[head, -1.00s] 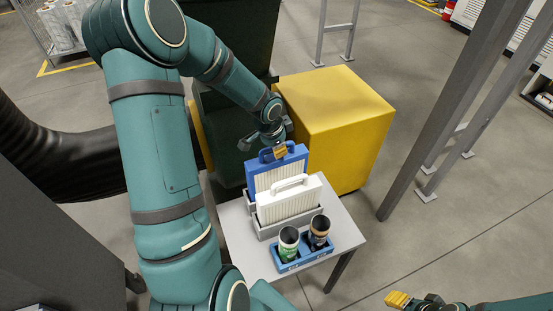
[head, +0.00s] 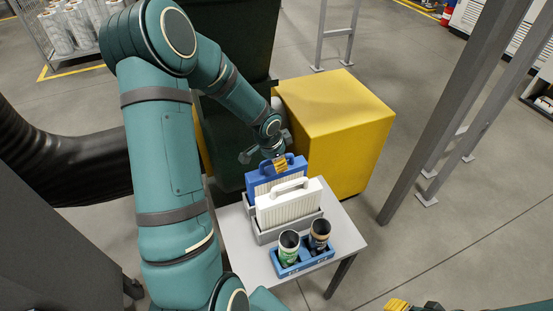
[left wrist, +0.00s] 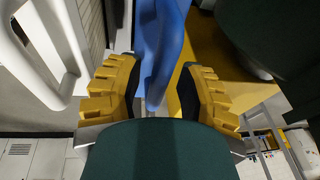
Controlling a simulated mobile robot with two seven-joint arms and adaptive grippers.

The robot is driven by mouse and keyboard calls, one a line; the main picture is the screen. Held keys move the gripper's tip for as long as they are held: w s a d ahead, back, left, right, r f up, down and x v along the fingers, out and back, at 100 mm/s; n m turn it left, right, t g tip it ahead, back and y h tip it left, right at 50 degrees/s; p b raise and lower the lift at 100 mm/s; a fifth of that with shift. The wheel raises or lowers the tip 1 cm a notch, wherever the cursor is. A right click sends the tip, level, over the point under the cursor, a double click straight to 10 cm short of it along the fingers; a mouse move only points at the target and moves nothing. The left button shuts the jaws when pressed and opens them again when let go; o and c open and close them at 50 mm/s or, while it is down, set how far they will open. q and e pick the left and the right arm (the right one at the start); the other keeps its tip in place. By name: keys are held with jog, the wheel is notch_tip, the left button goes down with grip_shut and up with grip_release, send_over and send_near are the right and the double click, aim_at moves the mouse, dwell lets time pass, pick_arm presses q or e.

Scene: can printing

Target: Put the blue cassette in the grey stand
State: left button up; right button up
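The blue cassette (head: 262,185) stands upright behind the white cassette (head: 290,207), and its lower part appears to be in the grey stand (head: 268,236) on the small table. The white cassette hides much of its base. My left gripper (head: 281,164) is at the blue handle. In the left wrist view its yellow fingertips (left wrist: 158,92) are apart on both sides of the blue handle (left wrist: 160,50), with gaps visible. My right gripper (head: 397,305) shows only as yellow fingertips at the bottom edge, and its opening is unclear.
The table (head: 345,235) also carries a blue holder (head: 307,264) with two cans in front of the stand. A yellow box (head: 345,130) stands close behind the table. A dark green bin (head: 237,60) is behind my left arm. Grey posts rise at right.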

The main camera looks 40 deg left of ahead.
pick_arm(q)
jog(key=shift+r, duration=0.15)
jog(key=p+v, duration=0.3)
jog(key=v, duration=0.9)
dwell(0.3)
